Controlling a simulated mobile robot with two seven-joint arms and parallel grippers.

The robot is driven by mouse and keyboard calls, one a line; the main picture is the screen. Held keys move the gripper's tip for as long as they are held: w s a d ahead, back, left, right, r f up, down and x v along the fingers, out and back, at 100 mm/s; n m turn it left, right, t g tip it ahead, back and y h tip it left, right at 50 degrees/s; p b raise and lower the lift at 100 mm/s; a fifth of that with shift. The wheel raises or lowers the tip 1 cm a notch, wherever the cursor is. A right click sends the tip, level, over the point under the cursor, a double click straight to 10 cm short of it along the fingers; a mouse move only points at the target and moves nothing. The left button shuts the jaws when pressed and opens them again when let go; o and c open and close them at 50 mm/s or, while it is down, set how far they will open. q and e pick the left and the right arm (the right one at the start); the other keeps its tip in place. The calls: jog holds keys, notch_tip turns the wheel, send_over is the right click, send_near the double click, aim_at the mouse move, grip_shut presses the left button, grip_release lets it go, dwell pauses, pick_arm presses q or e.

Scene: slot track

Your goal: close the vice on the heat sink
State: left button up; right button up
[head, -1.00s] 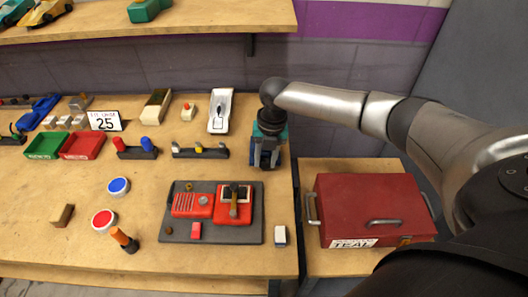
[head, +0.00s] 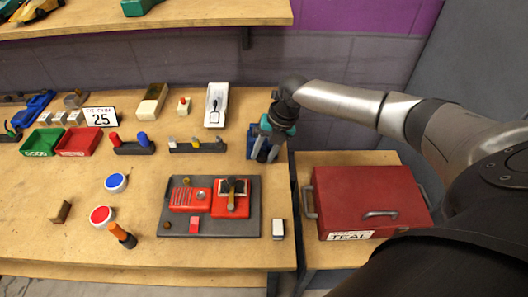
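A blue block-like body (head: 252,141), which looks like the vice, stands at the back right of the workbench in the head view. My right gripper (head: 266,154) is over its right side and hides much of it. Two dark fingers point down with a gap between them. I cannot tell whether they touch the vice or hold part of it. I cannot make out the heat sink or the jaws there. My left gripper is not in view.
A red toolbox (head: 370,196) sits on a lower surface to the right, across a narrow gap. A dark board (head: 245,228) with red parts lies in front of the gripper. A white tray-like item (head: 216,104) and a dark rack (head: 198,148) stand to the left.

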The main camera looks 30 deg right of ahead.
jog(key=o, duration=0.3)
jog(key=shift+o, duration=0.2)
jog(key=p+v, duration=0.2)
jog(key=v, duration=1.3)
jog(key=shift+r, duration=0.15)
jog(key=shift+w, duration=0.15)
